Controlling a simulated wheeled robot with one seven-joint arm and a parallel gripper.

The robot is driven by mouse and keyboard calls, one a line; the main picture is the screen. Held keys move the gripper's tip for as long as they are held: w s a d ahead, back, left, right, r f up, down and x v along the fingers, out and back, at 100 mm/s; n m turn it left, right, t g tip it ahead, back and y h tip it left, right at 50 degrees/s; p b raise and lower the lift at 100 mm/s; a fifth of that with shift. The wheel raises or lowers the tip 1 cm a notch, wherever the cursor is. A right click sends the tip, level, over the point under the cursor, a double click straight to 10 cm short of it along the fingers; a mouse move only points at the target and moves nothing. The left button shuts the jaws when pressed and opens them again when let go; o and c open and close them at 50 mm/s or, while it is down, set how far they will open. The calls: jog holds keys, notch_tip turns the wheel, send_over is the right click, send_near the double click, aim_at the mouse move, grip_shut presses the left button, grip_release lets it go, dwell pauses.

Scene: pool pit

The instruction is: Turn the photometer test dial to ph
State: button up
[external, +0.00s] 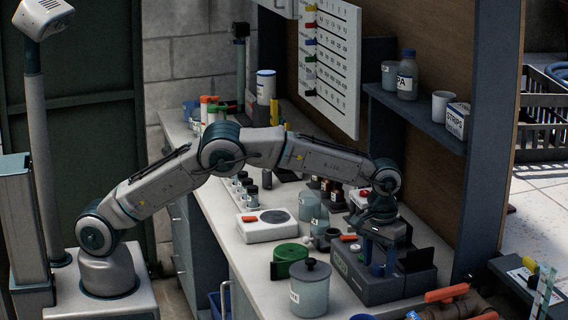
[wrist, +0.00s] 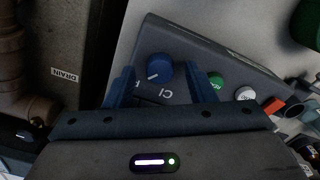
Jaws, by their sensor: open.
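The photometer (external: 362,282) is a dark grey box on the bench at the lower right in the external view. The wrist view shows its sloping panel from above. Its round blue test dial (wrist: 160,66) has a white pointer line toward the lower left of that picture. The letters "Cl" show below the dial; another mark at its lower left is partly hidden by my gripper. My gripper (external: 384,262) points down over the photometer, open, with one blue finger on each side of the dial. I cannot tell whether the fingers touch it.
A green button (wrist: 215,79) and a white button (wrist: 244,93) sit beside the dial. A lidded jar (external: 310,290) and a green round lid (external: 290,258) stand left of the photometer. A shelf (external: 418,118) with bottles is above and behind; brown pipes (wrist: 12,70) run alongside.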

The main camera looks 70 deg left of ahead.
aim_at(378, 266)
jog(key=shift+f, duration=0.35)
jog(key=c, duration=1)
jog(key=shift+o, duration=0.2)
jog(key=shift+n+p, duration=0.3)
jog(key=shift+n, duration=0.4)
jog(key=o, duration=1)
jog(key=shift+c, duration=0.2)
jog(key=shift+r, duration=0.1)
notch_tip(378, 266, up, 14)
